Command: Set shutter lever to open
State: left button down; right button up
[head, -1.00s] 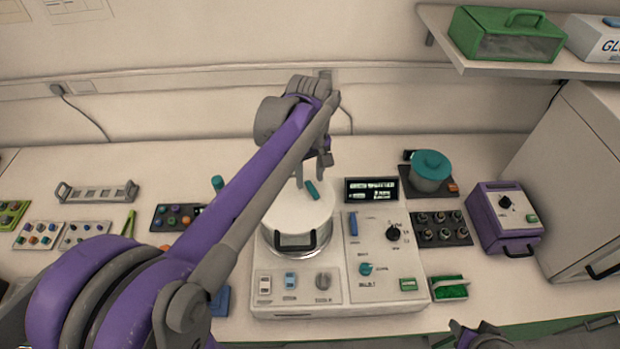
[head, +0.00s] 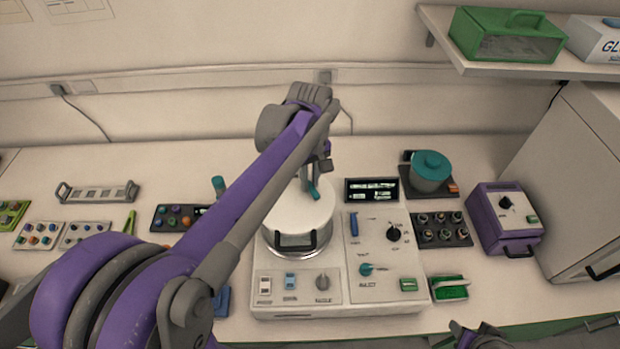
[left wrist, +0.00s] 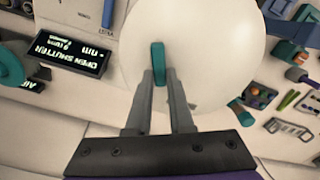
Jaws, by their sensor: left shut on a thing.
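The teal shutter lever (head: 315,194) stands on top of the white round chamber (head: 292,216) in the middle of the bench. In the left wrist view the lever (left wrist: 157,50) shows as a short teal bar on the white dome (left wrist: 210,40). The display (left wrist: 68,48) there shows "OPEN SHUTTER". My right gripper (head: 478,336) shows only partly at the bottom edge, away from the lever; its fingers are unclear.
The control panel (head: 385,262) with knobs and a blue slider lies right of the chamber. A teal-lidded pot (head: 431,172) and a purple box (head: 503,218) stand farther right. A rack (head: 98,192) stands at the left. A shelf holds a green case (head: 507,38).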

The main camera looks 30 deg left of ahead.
aim_at(321, 188)
pick_arm(q)
jog(key=shift+m, duration=0.3)
jog(key=m, duration=0.2)
jog(key=w+d+m, duration=0.1)
jog(key=m, duration=0.1)
jog(key=shift+m+b, duration=0.3)
jog(key=m, duration=0.2)
jog(key=d+m, duration=0.1)
jog(key=m, duration=0.1)
jog(key=shift+w+d+m, duration=0.15)
jog(key=shift+w+m, duration=0.05)
jog(key=shift+m, duration=0.1)
jog(key=c, duration=0.8)
grip_release()
jog(key=shift+r, duration=0.1)
notch_tip(321, 188, up, 11)
